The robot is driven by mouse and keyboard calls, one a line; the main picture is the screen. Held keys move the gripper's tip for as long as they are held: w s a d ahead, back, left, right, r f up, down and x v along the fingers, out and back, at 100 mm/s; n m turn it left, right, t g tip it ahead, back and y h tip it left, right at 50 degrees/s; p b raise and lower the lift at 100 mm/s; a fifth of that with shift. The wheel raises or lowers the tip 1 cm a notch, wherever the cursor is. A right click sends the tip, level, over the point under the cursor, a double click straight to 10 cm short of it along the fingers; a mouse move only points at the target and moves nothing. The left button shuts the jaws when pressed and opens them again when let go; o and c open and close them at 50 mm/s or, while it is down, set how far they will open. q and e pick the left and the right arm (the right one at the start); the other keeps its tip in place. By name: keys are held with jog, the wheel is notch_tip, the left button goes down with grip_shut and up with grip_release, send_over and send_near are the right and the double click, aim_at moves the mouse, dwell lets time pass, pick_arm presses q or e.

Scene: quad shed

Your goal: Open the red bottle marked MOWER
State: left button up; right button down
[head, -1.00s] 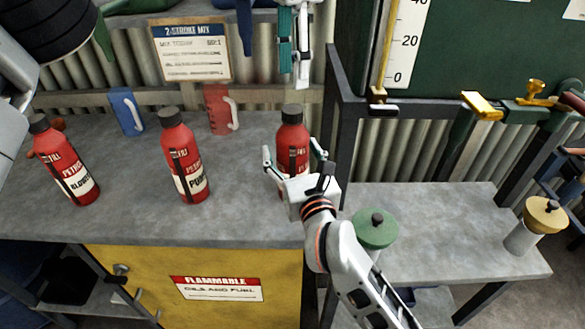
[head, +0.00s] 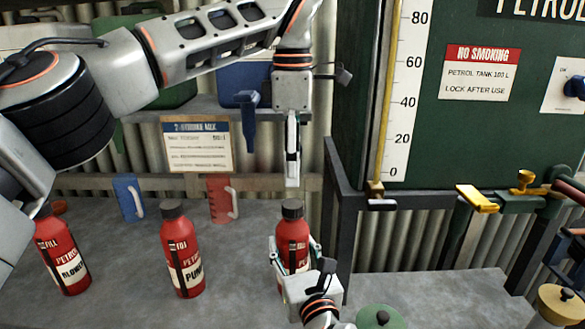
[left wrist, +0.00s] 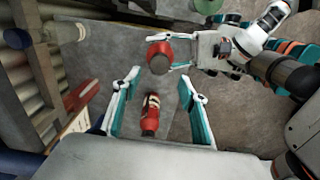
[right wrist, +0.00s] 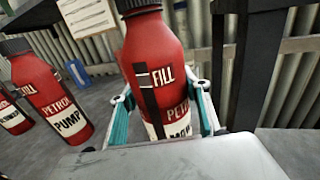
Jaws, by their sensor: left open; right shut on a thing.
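The red MOWER bottle (head: 291,238) stands upright on the grey bench, its black cap (head: 292,209) on. In the right wrist view the bottle (right wrist: 158,70) shows FILL, PETROL and a partly hidden label beginning "MO". My right gripper (head: 294,262) is shut on its body from the front; its fingers (right wrist: 162,112) lie on both sides. My left gripper (head: 292,172) points down above the cap, apart from it. In the left wrist view the left fingers (left wrist: 158,98) are open and empty, and the MOWER bottle (left wrist: 158,58) is beyond them.
The PUMP bottle (head: 183,252) and BLOWER bottle (head: 62,255) stand to the left on the bench. A blue jug (head: 128,198) and a red jug (head: 219,199) are behind. A dark frame post (head: 334,215) and the green tank (head: 450,130) are to the right.

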aim_at(293, 203)
pick_arm(q)
jog(key=m, duration=0.3)
jog(key=shift+f+m, duration=0.2)
jog(key=shift+m, duration=0.3)
jog(key=shift+f, duration=3.85)
